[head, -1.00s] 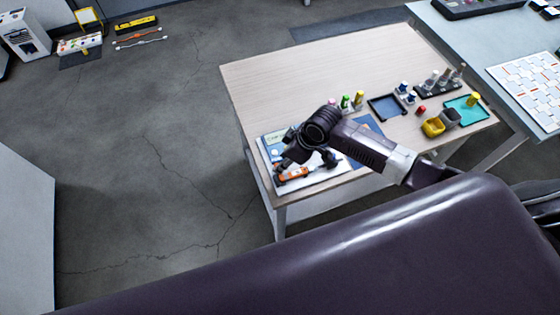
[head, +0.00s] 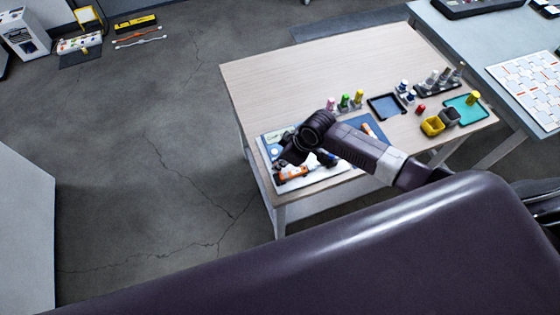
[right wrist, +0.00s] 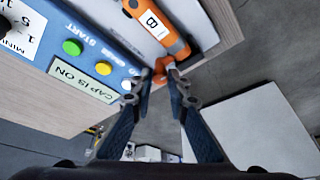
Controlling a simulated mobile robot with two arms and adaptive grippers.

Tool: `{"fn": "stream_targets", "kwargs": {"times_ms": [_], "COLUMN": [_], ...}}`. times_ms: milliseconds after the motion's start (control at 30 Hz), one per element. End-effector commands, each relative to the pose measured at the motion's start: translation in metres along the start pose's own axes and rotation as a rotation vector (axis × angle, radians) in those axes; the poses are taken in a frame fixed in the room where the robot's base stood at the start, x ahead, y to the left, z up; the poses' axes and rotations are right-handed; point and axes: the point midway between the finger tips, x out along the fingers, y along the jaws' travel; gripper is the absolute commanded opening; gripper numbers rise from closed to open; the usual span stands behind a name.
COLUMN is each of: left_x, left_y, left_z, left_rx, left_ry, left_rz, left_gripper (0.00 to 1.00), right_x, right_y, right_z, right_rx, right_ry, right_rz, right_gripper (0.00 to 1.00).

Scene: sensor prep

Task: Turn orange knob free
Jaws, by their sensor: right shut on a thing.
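The orange tool-like body (right wrist: 155,22) with a white label lies on a pale board at the front left of the wooden table; it also shows in the head view (head: 293,173). The orange knob (right wrist: 161,68) sits at its lower end in the right wrist view. My right gripper (right wrist: 161,75) is shut on the knob, with one fingertip on each side that partly hides it. In the head view my right wrist covers part of the board, and the knob cannot be made out. My left gripper is not in view.
A blue panel (right wrist: 58,62) beside the orange body has a green button (right wrist: 72,47), a yellow button (right wrist: 103,68) and a "CAP IS ON" label (right wrist: 82,83). The table's back left is clear.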

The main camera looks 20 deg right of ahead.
Motion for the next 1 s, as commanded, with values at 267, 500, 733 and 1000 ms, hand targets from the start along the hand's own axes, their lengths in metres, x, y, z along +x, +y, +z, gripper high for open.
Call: {"fn": "stream_targets", "kwargs": {"times_ms": [267,500,733,1000], "left_x": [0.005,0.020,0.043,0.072], "left_y": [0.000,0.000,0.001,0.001], "left_z": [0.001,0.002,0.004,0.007], "left_rx": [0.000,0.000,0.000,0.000], "left_ry": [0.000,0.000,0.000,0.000], "left_rz": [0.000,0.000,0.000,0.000], "left_gripper": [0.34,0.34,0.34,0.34], "right_x": [0.001,0.003,0.005,0.006], "right_y": [0.002,0.004,0.006,0.009], "right_z": [0.000,0.001,0.000,-0.002], "right_rx": [-0.042,-0.177,-0.373,-0.609], "right_ry": [0.001,0.000,0.002,0.003], "right_rz": [-0.017,-0.072,-0.151,-0.249], "right_gripper": [0.00,0.00,0.00,0.00]}}
